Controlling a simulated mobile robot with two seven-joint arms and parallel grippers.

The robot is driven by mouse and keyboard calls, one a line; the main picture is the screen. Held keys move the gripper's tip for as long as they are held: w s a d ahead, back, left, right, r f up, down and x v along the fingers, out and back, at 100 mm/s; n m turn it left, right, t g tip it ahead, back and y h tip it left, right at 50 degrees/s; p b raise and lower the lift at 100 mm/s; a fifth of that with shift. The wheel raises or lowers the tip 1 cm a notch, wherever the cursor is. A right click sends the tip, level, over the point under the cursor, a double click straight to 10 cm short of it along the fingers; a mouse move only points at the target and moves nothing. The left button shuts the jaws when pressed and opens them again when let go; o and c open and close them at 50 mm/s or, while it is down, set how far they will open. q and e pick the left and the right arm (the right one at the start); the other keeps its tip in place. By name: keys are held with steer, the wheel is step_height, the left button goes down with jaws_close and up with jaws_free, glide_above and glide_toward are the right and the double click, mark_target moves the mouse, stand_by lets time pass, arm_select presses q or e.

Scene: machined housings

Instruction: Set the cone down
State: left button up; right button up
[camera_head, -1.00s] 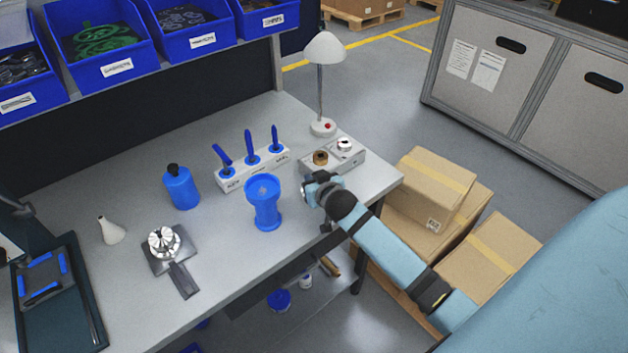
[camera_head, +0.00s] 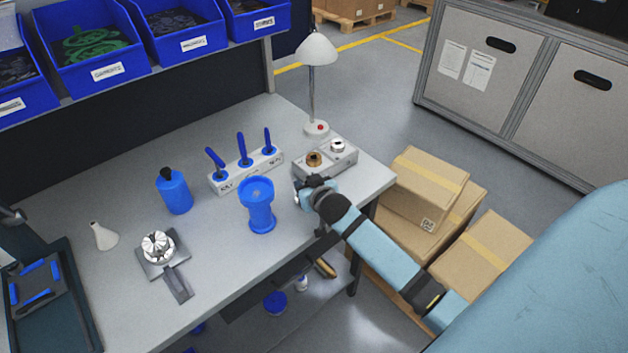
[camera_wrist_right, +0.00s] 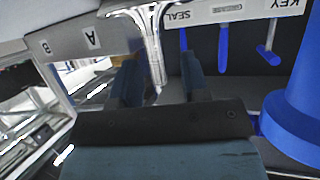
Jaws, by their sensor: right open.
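My right gripper (camera_head: 308,188) is over the table, just in front of the grey two-seat block (camera_head: 340,165) and right of the blue flared stand (camera_head: 258,208). In the right wrist view its fingers (camera_wrist_right: 162,85) are apart. A shiny silver flared piece (camera_wrist_right: 152,40), narrowing downward in the picture, shows between them; I cannot tell whether it is the cone or whether a finger touches it. The block, marked A and B (camera_wrist_right: 80,45), is behind. In the head view the block carries a brass piece (camera_head: 314,159) and a silver ring-like piece (camera_head: 338,146).
A white lamp (camera_head: 316,128) stands behind the block. A white rack (camera_head: 222,182) with blue tools, a blue bottle (camera_head: 174,192), a small white cone-shaped vessel (camera_head: 104,237) and a silver hub on a plate (camera_head: 157,246) are to the left. Table in front of the bottle is clear.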

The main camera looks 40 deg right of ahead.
steer(key=shift+s+r, duration=0.1)
steer(key=shift+r, duration=0.3)
steer(key=v, duration=1.1)
steer(key=s+a+f+n+g+y, duration=0.2)
steer(key=s+a+f+n+y, duration=0.3)
steer(key=s+a+f, duration=1)
steer(key=shift+s+a+y, duration=0.2)
steer(key=shift+s+y, duration=0.2)
steer(key=shift+s, duration=0.35)
